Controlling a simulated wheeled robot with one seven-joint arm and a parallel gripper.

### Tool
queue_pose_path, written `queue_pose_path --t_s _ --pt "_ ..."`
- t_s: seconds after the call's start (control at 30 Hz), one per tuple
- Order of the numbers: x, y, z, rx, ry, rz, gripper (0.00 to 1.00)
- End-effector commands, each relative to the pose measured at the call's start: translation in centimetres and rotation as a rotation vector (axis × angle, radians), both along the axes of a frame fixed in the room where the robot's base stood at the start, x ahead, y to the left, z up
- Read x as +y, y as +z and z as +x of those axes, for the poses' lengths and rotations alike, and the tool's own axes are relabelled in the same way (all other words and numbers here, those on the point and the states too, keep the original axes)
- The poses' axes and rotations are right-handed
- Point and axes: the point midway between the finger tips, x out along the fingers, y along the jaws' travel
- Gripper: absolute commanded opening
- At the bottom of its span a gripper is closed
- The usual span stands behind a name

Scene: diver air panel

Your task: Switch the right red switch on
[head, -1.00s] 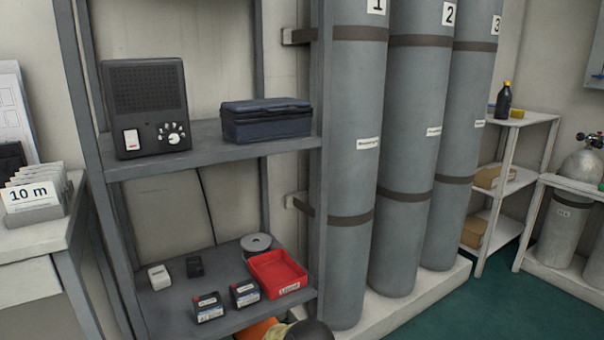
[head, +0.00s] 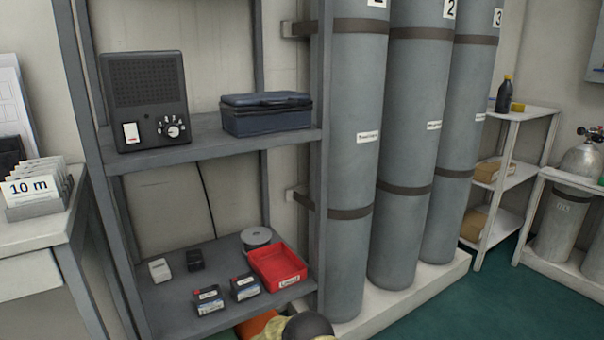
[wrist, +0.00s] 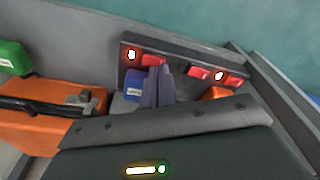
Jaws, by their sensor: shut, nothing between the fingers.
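In the wrist view, a dark strip panel (wrist: 178,63) carries red switches: one on the left (wrist: 153,60), one in the middle (wrist: 198,73) and one on the right (wrist: 233,81). Small bright red-rimmed marks show beside the left and right ones. Which way each switch is set is too small to tell. My gripper (wrist: 157,72) is shut and empty. Its tips appear just below the left red switch in the picture, left of the other two. I cannot tell whether they touch the panel. The head view shows neither the panel nor my gripper's fingers.
In the wrist view, an orange case (wrist: 45,110) and a green object (wrist: 14,56) lie left. A blue box (wrist: 133,86) is partly hidden behind my gripper. The head view shows a shelf with a speaker unit (head: 145,85), red tray (head: 277,266) and tall grey cylinders (head: 355,170).

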Motion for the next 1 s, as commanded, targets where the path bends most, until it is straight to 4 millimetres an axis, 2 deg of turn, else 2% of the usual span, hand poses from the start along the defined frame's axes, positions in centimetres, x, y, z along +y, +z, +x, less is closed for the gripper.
queue_pose_path --t_s 0.03,0.8,1.0 --pt "0.0 0.7 0.0 -0.001 0.001 0.000 0.00" --pt "0.0 5.6 0.0 -0.001 0.001 -0.001 0.00" --pt "0.0 6.2 0.0 0.000 0.001 0.000 0.00"
